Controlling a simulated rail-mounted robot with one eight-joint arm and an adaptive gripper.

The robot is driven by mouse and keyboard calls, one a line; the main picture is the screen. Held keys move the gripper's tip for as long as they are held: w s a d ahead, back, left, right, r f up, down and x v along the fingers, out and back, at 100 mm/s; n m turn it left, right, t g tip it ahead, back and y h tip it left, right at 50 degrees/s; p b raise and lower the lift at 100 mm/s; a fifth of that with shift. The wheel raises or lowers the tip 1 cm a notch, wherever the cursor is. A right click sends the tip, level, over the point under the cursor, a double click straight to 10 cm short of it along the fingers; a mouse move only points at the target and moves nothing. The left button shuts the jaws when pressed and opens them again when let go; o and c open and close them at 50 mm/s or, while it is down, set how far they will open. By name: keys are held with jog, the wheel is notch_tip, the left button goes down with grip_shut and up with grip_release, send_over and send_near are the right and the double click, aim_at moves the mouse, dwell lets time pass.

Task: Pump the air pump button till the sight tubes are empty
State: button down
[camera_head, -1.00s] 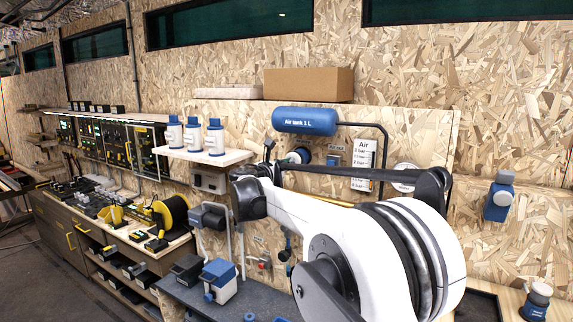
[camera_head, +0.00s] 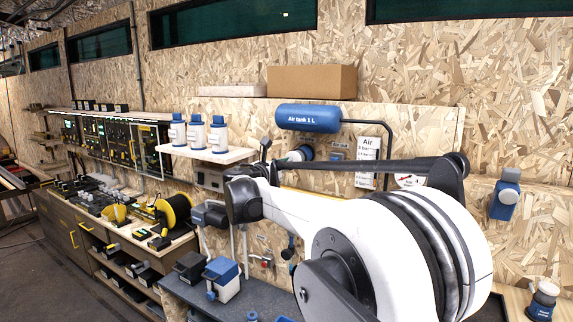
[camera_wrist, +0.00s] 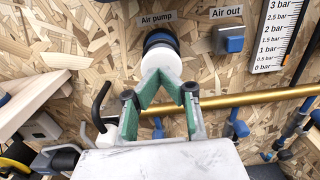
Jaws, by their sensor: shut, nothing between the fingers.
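The air pump (camera_wrist: 160,40) is on the wall under its "Air pump" label in the wrist view, with a dark and blue body and a round white button (camera_wrist: 162,60) facing me. My gripper (camera_wrist: 160,78) has its green-sided fingers converging to a shut tip in front of the button's lower part. I cannot tell whether the tip touches it. In the head view the pump (camera_head: 301,153) shows beside my arm, which hides my fingertips. I cannot pick out the sight tubes with certainty. A white bar scale (camera_wrist: 277,38) stands right of the pump; it also shows in the head view (camera_head: 368,150).
The blue "Air out" block (camera_wrist: 231,40) is right of the pump. A brass pipe (camera_wrist: 250,101) runs below it. The blue air tank (camera_head: 308,118) hangs above. Three white bottles (camera_head: 197,132) stand on a shelf (camera_head: 212,154) to the left.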

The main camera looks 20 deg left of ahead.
jog(key=shift+w+d, duration=0.2)
jog(key=shift+w, duration=0.7)
jog(key=shift+w+d, duration=0.15)
jog(key=shift+w, duration=0.7)
jog(key=shift+s+a+b, duration=0.15)
jog(key=shift+s+a, duration=0.05)
jog(key=shift+s, duration=0.75)
jog(key=shift+s+a+b, duration=0.15)
jog(key=shift+s, duration=0.8)
jog(key=shift+s, duration=0.1)
jog(key=s, duration=0.2)
jog(key=s+a+b, duration=0.1)
jog(key=s, duration=0.2)
jog(key=shift+s, duration=0.35)
